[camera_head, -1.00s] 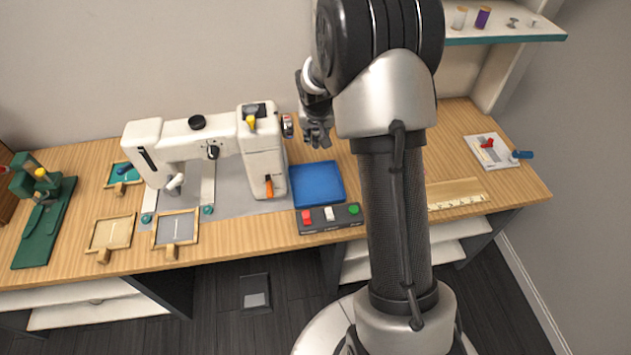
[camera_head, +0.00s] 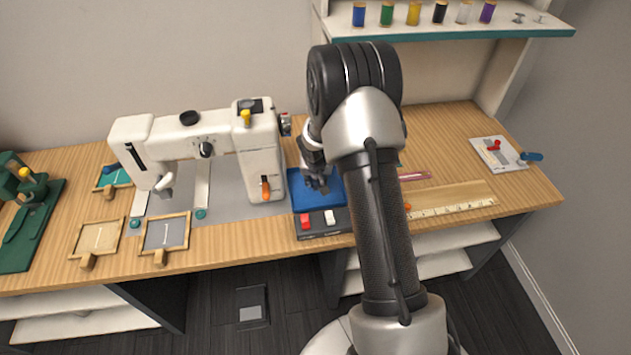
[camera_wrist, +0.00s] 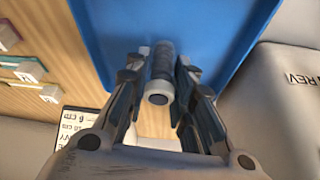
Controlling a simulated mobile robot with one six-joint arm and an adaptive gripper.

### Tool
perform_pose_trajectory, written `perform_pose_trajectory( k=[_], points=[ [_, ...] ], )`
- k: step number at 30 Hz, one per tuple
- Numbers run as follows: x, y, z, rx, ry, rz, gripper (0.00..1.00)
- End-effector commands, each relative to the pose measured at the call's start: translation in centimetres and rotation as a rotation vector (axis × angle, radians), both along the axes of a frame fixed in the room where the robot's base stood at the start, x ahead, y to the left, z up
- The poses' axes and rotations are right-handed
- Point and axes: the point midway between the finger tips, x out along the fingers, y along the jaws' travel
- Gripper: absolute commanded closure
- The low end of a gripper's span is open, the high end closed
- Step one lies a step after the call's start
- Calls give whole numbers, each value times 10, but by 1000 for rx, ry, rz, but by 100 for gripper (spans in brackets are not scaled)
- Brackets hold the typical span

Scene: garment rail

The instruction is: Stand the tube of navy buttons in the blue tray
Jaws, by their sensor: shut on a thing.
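The blue tray (camera_head: 299,188) sits on the worktop just right of the sewing machine. My gripper (camera_head: 318,186) is over it, pointing down. In the wrist view my gripper (camera_wrist: 160,62) is shut on a small tube (camera_wrist: 159,72) with a dark body and a grey end, the tube of navy buttons. The tube stands roughly in line with the fingers, above the blue tray floor (camera_wrist: 215,30). I cannot tell whether its far end touches the tray. The tube is too small to make out in the head view.
The sewing machine (camera_head: 255,165) stands close on the left. A button box (camera_head: 317,223) lies in front of the tray. A ruler (camera_head: 450,209) and a white board (camera_head: 497,155) are to the right. A shelf (camera_head: 450,32) with several spools hangs behind.

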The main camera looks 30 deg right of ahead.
Motion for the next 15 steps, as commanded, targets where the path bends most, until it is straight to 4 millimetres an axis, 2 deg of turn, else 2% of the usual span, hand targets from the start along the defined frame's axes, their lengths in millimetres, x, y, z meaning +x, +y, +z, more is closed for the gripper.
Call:
perform_pose_trajectory(
  k=[13,14,15],
  points=[
    [1,0,-7,-1,-2,0,99],
    [1,0,-6,-1,-2,0,76],
    [1,0,-6,-1,-2,0,73]
  ],
)
